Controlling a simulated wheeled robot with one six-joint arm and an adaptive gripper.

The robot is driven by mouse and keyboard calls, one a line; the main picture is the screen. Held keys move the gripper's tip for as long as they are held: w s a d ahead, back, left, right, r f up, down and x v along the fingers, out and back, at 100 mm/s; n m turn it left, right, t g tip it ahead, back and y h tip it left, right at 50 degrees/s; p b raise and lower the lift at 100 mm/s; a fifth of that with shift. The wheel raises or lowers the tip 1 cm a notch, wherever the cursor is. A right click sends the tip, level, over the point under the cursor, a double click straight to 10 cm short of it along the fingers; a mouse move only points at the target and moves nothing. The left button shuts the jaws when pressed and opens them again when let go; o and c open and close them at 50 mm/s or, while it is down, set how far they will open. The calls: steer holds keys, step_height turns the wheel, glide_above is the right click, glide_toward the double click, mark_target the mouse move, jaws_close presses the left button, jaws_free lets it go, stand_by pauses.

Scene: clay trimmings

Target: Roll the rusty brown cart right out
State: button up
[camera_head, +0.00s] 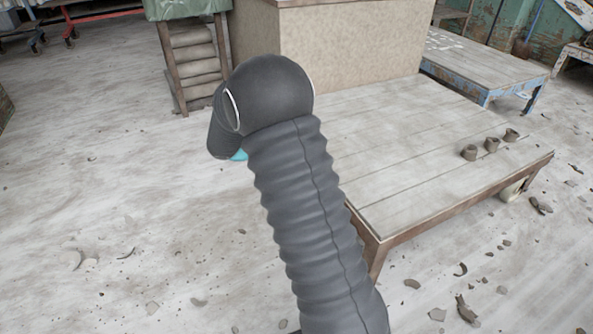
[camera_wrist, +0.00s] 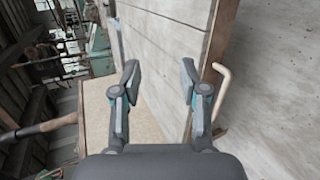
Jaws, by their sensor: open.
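No cart that is plainly rusty brown shows in either view. At the top left of the head view, a red bar (camera_head: 95,17) and dark casters (camera_head: 70,36) belong to wheeled things cut off by the frame; I cannot tell whether one is the cart. My gripper (camera_wrist: 160,82) is open and empty in the wrist view, its two fingers apart. In the head view my arm hides it, apart from a small teal part (camera_head: 239,155).
A low plank platform (camera_head: 400,165) stands right of my arm, with three small pots (camera_head: 491,145) near its edge. A wooden rack (camera_head: 193,65) and a blue-edged table (camera_head: 485,70) stand behind. Clay scraps (camera_head: 465,310) litter the floor; the left floor (camera_head: 90,150) is mostly open.

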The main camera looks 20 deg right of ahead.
steer(key=w+a+f+n+t+h, duration=0.25)
steer(key=w+f+t, duration=0.35)
steer(key=f, duration=0.7)
steer(key=w+a+f+n+t+h, duration=0.1)
steer(key=w+f+n+t+h, duration=0.2)
steer(key=w+f, duration=0.75)
steer(key=w+d, duration=0.1)
steer(key=d, duration=0.6)
steer(key=w+d, duration=0.1)
steer(key=d, duration=0.3)
steer(key=shift+w+d+f, duration=0.25)
steer(key=shift+w+d, duration=0.1)
jaws_close()
